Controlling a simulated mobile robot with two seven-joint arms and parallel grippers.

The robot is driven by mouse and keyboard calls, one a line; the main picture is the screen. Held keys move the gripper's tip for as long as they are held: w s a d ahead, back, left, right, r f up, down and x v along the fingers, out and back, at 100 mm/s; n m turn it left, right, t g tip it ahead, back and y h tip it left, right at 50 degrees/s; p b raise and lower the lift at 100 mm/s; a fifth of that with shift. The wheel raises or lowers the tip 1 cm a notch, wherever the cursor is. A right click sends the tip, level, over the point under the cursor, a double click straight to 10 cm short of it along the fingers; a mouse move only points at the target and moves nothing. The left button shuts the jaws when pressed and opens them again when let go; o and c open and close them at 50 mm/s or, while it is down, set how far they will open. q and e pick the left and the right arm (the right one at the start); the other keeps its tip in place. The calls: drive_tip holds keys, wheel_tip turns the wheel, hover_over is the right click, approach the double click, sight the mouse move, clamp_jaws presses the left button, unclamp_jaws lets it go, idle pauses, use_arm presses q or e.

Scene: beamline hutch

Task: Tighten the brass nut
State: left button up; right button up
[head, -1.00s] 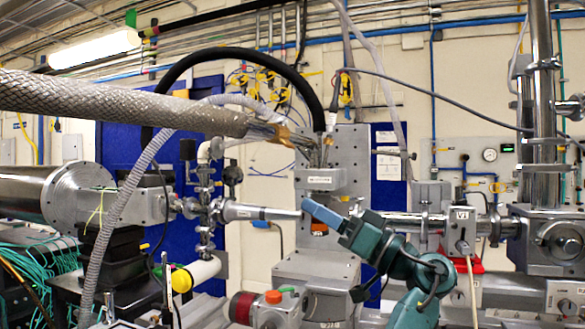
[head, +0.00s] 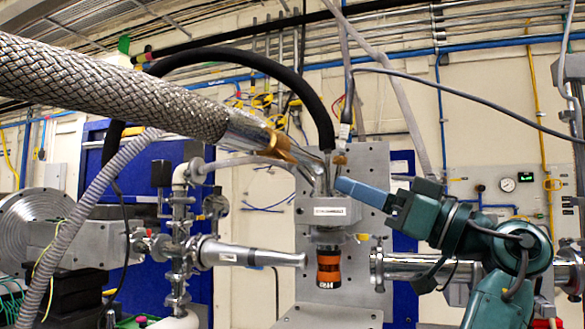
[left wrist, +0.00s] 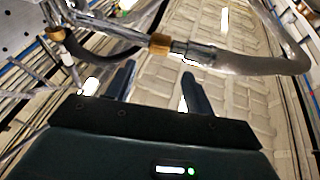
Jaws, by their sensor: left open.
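A brass nut (head: 281,147) sits at the end of the steel-tipped braided hose (head: 110,85), above the grey block of the central stand. In the left wrist view the brass nut (left wrist: 160,43) lies just beyond the fingertips, with the hose running off to the right. My left gripper (head: 343,187) is to the right of the nut and lower in the head view, its blue fingers pointing left. In the left wrist view the gripper (left wrist: 157,72) is open, with nothing between its fingers. My right gripper is not in view.
A black hose (head: 285,68) arches over to a second brass-coloured fitting (head: 339,160) right of the nut. Below are the grey block (head: 322,211), an orange-and-black cylinder (head: 328,266) and a steel beam tube (head: 250,256). A valve assembly (head: 180,230) stands left.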

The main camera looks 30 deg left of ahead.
sight(293, 162)
use_arm(q)
drive_tip(key=p+x, duration=0.1)
drive_tip(key=x, duration=1.2)
drive_tip(key=shift+p, duration=0.4)
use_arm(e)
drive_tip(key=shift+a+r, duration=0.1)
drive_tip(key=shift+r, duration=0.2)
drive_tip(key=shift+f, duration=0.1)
